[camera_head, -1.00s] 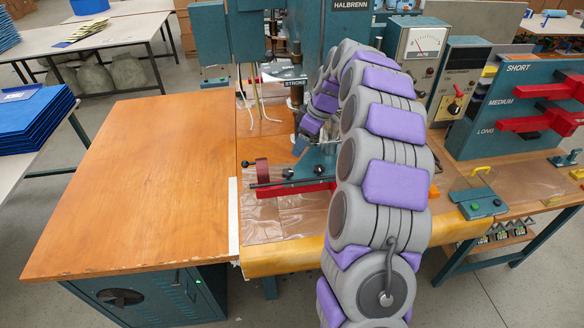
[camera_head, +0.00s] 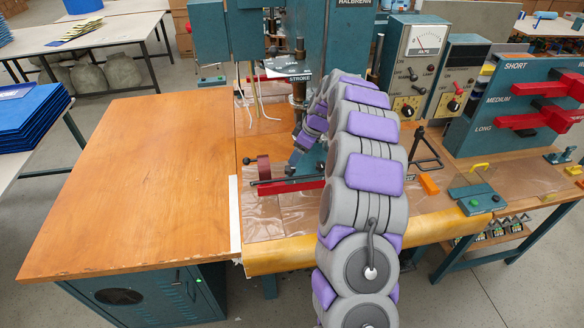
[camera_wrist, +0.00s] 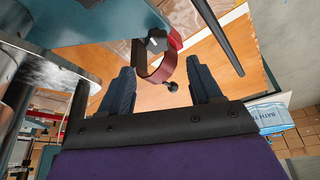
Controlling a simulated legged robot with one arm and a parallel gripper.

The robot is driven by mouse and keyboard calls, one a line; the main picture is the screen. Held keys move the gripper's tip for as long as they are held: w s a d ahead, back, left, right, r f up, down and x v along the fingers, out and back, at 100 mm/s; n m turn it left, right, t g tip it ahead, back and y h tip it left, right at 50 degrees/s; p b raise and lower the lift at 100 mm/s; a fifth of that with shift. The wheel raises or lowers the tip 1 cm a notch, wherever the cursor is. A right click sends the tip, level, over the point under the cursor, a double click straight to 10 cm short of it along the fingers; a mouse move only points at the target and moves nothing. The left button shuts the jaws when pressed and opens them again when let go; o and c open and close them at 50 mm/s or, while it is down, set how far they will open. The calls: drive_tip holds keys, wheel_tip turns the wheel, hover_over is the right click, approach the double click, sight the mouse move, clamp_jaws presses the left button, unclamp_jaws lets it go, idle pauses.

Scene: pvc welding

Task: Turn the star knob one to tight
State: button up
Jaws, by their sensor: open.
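My gripper (camera_wrist: 160,66) is open and empty in the wrist view, with one dark finger on each side. Between and beyond the fingers is a dark red curved band (camera_wrist: 164,62) with a small black ball-like knob (camera_wrist: 172,86) at its end. A dark fitting (camera_wrist: 156,42) sits beside the band. No finger visibly touches them. In the head view the red round part (camera_head: 263,168) and a black knob (camera_head: 247,161) are left of my arm. My arm hides much of the machine, and the fingertips are not clear there.
The welding machine (camera_head: 326,50) stands behind my arm. A dark rod (camera_wrist: 219,36) crosses the wrist view at upper right. Control boxes (camera_head: 410,65) and a teal rack with red bars (camera_head: 525,105) stand at right. The wooden table (camera_head: 140,180) is bare at left.

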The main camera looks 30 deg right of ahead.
sight(290, 168)
drive_tip(key=x, duration=0.4)
drive_tip(key=shift+a+r, duration=0.15)
drive_tip(key=shift+a, duration=0.2)
drive_tip(key=f, duration=0.2)
drive_tip(key=w+d+f+b, duration=0.1)
drive_tip(key=shift+f, duration=0.2)
drive_tip(key=shift+w+d+f, duration=0.1)
drive_tip(key=shift+d+f, duration=0.15)
drive_tip(key=shift+f, duration=0.15)
drive_tip(key=shift+a+r, duration=0.2)
drive_tip(key=shift+a, duration=0.9)
drive_tip(key=shift+c, duration=1.4)
drive_tip(key=shift+d+f, duration=0.1)
drive_tip(key=shift+d, duration=0.6)
drive_tip(key=c, duration=0.7)
drive_tip(key=shift+a, duration=0.2)
drive_tip(key=shift+c, duration=0.3)
